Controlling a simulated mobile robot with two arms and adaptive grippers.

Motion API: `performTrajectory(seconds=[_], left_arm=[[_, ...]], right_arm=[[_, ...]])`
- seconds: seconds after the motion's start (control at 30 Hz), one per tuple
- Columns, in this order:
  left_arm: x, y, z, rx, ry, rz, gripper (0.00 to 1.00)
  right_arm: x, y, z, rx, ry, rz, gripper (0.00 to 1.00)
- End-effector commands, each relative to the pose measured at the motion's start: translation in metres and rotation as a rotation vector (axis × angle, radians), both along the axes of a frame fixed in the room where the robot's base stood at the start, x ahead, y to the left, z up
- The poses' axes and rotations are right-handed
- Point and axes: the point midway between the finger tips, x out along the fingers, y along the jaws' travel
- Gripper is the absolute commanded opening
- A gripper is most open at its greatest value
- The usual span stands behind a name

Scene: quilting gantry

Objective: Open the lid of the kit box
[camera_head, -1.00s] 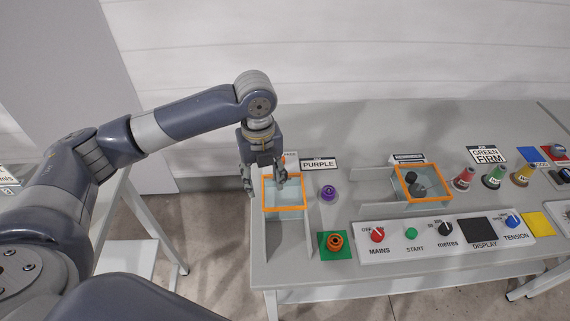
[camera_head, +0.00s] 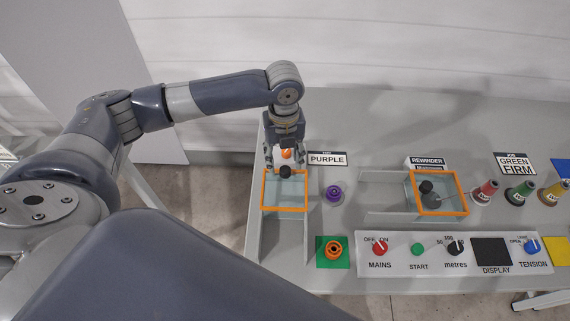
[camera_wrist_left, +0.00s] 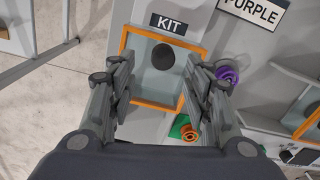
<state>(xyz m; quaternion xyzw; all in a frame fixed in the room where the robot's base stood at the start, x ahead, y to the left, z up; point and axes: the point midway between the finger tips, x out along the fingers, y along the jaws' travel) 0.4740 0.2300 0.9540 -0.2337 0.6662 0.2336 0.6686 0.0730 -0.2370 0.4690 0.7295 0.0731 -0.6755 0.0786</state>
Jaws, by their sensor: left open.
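The kit box has a pale, see-through lid (camera_head: 285,192) framed in orange, at the left end of the table. A dark round knob (camera_head: 285,171) sits on the lid toward its back edge. The lid looks closed. My left gripper (camera_head: 285,160) points down over the back of the box, fingers apart and empty. In the left wrist view, the open fingers (camera_wrist_left: 160,72) straddle the lid, with the knob (camera_wrist_left: 163,57) between and slightly beyond the tips. Whether they touch the knob I cannot tell. My right gripper is not in view.
A purple spool (camera_head: 333,194) stands just right of the box. An orange ring on a green pad (camera_head: 333,251) is in front right. A second orange-framed box, the rewinder (camera_head: 440,193), and a control panel (camera_head: 455,252) lie farther right. The KIT sign (camera_wrist_left: 169,23) is behind the box.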

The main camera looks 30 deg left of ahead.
Motion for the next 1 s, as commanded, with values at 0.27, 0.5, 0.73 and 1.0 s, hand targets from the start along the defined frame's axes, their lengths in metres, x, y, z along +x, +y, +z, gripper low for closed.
performTrajectory(seconds=[0.27, 0.5, 0.73, 1.0], left_arm=[[0.0, 0.0, -0.04, 0.0, 0.0, 0.0, 0.46], [0.0, 0.0, -0.049, 0.0, -0.001, -0.001, 0.46], [0.001, 0.0, -0.048, 0.0, -0.001, -0.001, 0.3], [0.001, 0.0, -0.048, 0.0, -0.001, -0.001, 0.0]], right_arm=[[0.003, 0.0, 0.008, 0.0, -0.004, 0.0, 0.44], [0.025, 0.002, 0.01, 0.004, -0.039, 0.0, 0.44], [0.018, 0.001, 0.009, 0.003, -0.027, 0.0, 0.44], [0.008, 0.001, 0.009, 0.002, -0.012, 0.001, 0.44]])
